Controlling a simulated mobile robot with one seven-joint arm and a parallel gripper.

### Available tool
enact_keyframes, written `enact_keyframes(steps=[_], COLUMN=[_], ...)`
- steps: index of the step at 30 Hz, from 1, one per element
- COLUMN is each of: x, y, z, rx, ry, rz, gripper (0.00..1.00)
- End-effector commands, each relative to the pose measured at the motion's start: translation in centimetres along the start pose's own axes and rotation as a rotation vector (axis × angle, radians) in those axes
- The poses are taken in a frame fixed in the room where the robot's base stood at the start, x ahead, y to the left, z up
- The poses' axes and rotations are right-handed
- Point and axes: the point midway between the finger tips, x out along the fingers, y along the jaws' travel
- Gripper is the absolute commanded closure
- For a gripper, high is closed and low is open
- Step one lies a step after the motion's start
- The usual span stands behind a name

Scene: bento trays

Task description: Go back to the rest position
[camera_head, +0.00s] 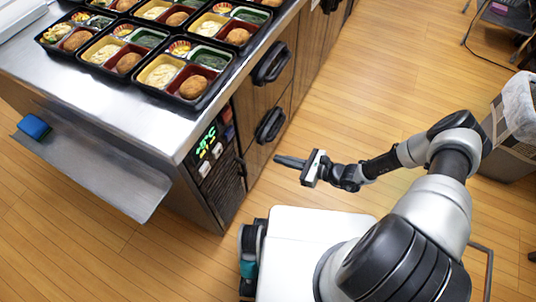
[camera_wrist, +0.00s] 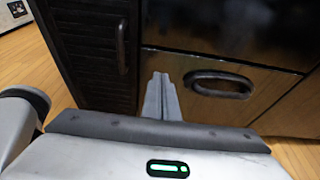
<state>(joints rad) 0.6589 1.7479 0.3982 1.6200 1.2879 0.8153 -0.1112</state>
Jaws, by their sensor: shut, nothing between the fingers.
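My gripper (camera_head: 277,160) is at the middle of the head view, held out level beside the counter front and above the white base top. Its fingers are together with nothing between them. In the wrist view the closed fingers (camera_wrist: 162,82) point at the dark cabinet front, just left of an oval drawer handle (camera_wrist: 220,83). The fingers look apart from the cabinet. Several bento trays (camera_head: 171,97) with food in their compartments sit on the steel counter (camera_head: 150,122), up and left of my gripper.
A lower steel shelf (camera_head: 95,165) with a blue object (camera_head: 34,127) juts out at the left. Dark handles (camera_head: 271,124) stick out from the cabinet front near my gripper. A grey bin (camera_head: 508,150) stands at the right. The wooden floor (camera_head: 400,80) beyond the arm is clear.

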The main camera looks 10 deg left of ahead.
Motion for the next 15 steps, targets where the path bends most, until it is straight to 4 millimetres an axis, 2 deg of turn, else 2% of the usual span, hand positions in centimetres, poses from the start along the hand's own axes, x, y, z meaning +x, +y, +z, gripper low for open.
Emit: enact_keyframes(steps=[1, 6, 15], x=[-1.1, -3.1, -3.7], y=[-0.1, -0.1, 0.0], z=[0.2, 0.0, -0.1], rx=[0.0, 0.001, 0.001], ry=[0.001, 0.001, 0.0], rz=[-0.003, -0.002, -0.001], gripper=[1.0, 1.0, 1.0])
